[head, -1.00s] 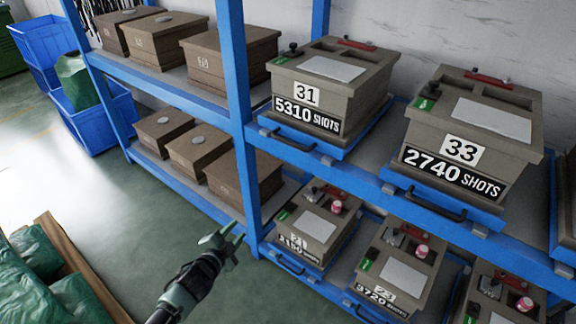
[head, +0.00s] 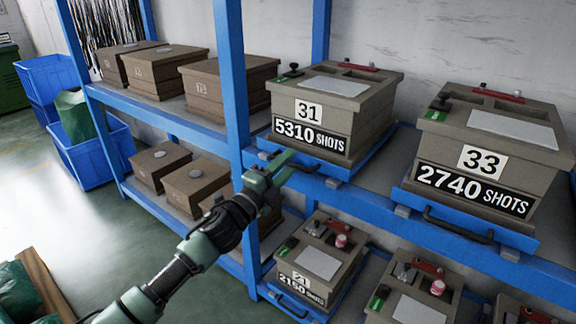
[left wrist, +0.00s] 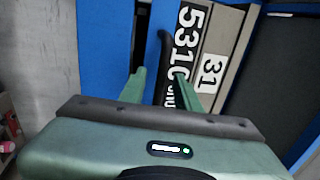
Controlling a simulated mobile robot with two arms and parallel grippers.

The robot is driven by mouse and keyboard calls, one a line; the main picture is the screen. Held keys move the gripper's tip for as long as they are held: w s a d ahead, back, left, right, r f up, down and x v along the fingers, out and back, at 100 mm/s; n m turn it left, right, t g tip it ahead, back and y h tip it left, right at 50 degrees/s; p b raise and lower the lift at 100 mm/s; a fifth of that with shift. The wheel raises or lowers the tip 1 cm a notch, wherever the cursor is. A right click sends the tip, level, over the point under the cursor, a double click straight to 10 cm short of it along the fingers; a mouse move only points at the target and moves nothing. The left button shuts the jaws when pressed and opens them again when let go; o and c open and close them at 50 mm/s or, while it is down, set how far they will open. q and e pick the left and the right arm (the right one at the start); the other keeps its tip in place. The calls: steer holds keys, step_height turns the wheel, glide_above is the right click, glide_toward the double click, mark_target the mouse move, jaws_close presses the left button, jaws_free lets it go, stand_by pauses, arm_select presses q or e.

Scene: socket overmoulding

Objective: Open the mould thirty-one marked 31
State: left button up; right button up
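Mould 31 (head: 330,112), a grey-brown box labelled "31" and "5310 SHOTS", sits closed on a blue pull-out tray (head: 338,170) on the upper shelf. A black knob, a green tag and a red bar show on its top. The tray has a black handle (head: 303,165) at its front, partly behind my gripper. My left gripper (head: 284,170) is open and empty at this handle. In the left wrist view its two green fingers (left wrist: 160,78) stand apart with the black handle (left wrist: 164,55) between them in the picture. I cannot tell if they touch it. My right gripper is out of view.
Mould 33 (head: 486,160) stands to the right on its own tray. Mould 21 (head: 317,263) and others sit on the lower shelf. A blue upright post (head: 232,90) is close left of my gripper. Brown boxes (head: 165,75) fill the left bay. Open floor lies at left.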

arm_select(q)
steer(key=shift+w+d, duration=0.15)
steer(key=shift+w, duration=0.05)
steer(key=shift+c, duration=0.3)
jaws_close()
stand_by(1.1)
